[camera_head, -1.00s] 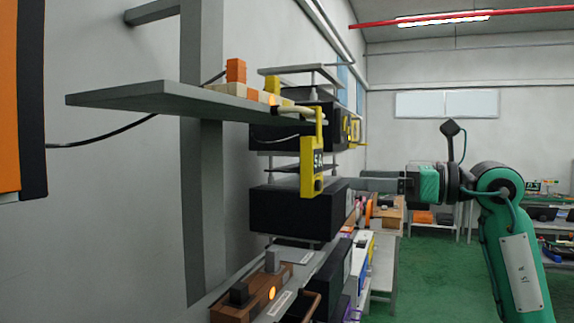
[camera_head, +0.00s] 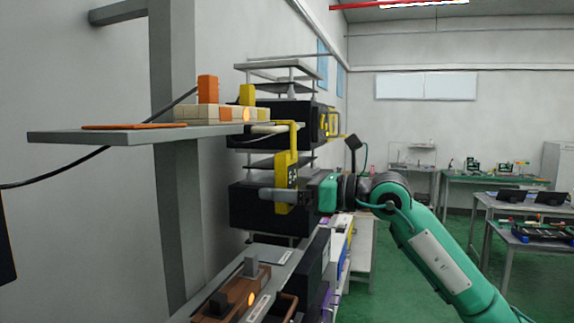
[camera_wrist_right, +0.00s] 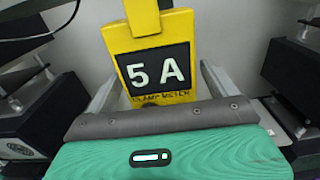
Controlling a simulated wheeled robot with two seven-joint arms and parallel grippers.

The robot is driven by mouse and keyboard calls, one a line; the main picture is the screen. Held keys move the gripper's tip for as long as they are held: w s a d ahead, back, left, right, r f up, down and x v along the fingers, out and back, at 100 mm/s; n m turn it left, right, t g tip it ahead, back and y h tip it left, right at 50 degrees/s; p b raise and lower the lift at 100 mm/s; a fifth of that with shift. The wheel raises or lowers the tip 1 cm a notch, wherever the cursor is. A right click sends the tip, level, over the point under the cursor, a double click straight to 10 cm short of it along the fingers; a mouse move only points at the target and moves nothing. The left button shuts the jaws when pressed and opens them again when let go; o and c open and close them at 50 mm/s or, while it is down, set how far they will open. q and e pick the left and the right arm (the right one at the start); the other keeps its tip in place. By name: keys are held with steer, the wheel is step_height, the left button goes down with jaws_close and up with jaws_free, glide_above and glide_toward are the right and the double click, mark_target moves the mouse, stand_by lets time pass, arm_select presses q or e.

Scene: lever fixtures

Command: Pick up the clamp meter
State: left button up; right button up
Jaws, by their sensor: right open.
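The clamp meter (camera_head: 286,168) is yellow with a black "5 A" display and hangs upright by its hooked top from the end of a light bar at the grey shelf. My right gripper (camera_head: 272,194) comes in from the right at the height of its lower body. In the right wrist view the clamp meter (camera_wrist_right: 155,48) stands between the two open fingers of my right gripper (camera_wrist_right: 158,82), with gaps showing at both sides. Its lower end is partly hidden by the gripper's grey edge. My left gripper is not in view.
The grey shelf (camera_head: 95,137) juts out above, with orange, yellow and cream blocks on it. Black boxes (camera_head: 250,206) stand in a rack close behind the meter. A brown lever fixture (camera_head: 232,292) sits below. Open floor lies to the right.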

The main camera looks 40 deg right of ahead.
steer(key=shift+w+a, duration=0.25)
steer(key=shift+w, duration=0.45)
steer(key=c, duration=1.3)
steer(key=shift+r, duration=0.1)
